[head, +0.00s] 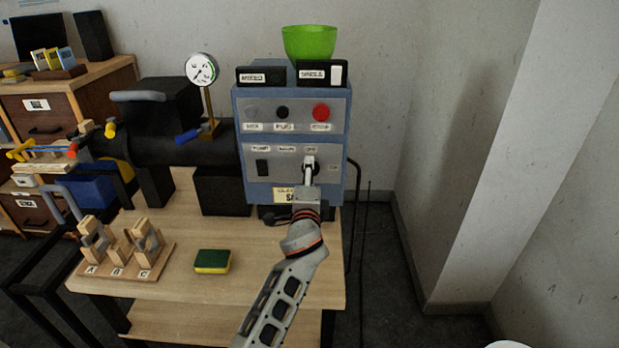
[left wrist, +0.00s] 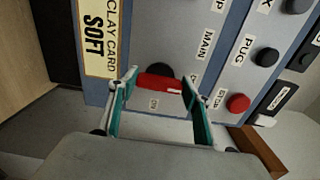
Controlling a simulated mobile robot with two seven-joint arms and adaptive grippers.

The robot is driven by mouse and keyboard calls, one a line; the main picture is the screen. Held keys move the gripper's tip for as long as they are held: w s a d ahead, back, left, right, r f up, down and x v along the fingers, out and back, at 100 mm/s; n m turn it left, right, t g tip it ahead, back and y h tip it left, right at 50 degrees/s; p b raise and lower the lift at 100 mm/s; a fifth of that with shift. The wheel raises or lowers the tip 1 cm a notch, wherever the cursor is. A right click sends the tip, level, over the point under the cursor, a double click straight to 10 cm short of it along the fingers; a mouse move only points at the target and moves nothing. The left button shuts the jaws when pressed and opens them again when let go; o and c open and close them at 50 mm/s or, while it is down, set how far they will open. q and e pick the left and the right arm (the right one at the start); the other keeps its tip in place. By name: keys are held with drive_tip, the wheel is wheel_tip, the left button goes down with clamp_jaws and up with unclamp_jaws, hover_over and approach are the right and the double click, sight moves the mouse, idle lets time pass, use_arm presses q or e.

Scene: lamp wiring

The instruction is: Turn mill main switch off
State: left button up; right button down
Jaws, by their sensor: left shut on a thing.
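The mill main switch has a red handle (left wrist: 160,82) on a dark round base, set in the blue-grey mill panel (head: 262,186). My left gripper (head: 309,167) reaches up to it from below. In the left wrist view, its green-edged fingers (left wrist: 118,104) are shut on the red handle, one at each end. The handle lies along the line between the fingertips. A label "MAIN" (left wrist: 207,45) is above it, a small label reading "ON" (left wrist: 153,103) is below, and another is partly hidden by a finger. In the head view my gripper hides the switch. My right gripper is not in view.
A red button (head: 321,112) and dark knobs (head: 282,112) sit higher on the panel. A green bowl (head: 309,42) tops the mill. A sponge (head: 212,261) and wooden stand (head: 125,262) are on the bench.

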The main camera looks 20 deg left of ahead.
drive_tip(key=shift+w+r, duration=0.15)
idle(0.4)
use_arm(q)
drive_tip(key=o, duration=1.1)
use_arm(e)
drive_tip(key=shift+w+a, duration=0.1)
